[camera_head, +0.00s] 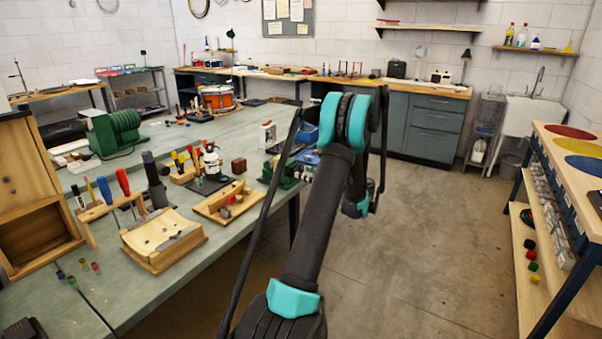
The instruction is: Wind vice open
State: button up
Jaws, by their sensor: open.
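A green vice (288,174) is at the right edge of the long bench, beside my arm. My raised arm crosses in front of it and hides part of it. A blue part shows just above it, partly covered by the arm. I cannot make out its handle or how far its jaws are apart. My arm rises from the bottom of the picture to a teal joint and bends down beyond it. The fingers of my gripper do not show; they are hidden behind the arm.
A wooden tray (210,207), a wooden block (150,250), a tool rack (92,214) and a white bottle (211,160) crowd the near bench. A green machine (100,135) stands at left. Shelving (545,225) is at right. The floor (420,260) between is clear.

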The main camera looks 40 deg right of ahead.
jog(key=shift+x, duration=1.3)
jog(key=shift+c, duration=0.3)
jog(key=c, duration=1.1)
jog(key=shift+n, duration=1.5)
jog(key=o, duration=1.2)
jog(key=shift+c, duration=0.2)
jog(key=v, duration=1.2)
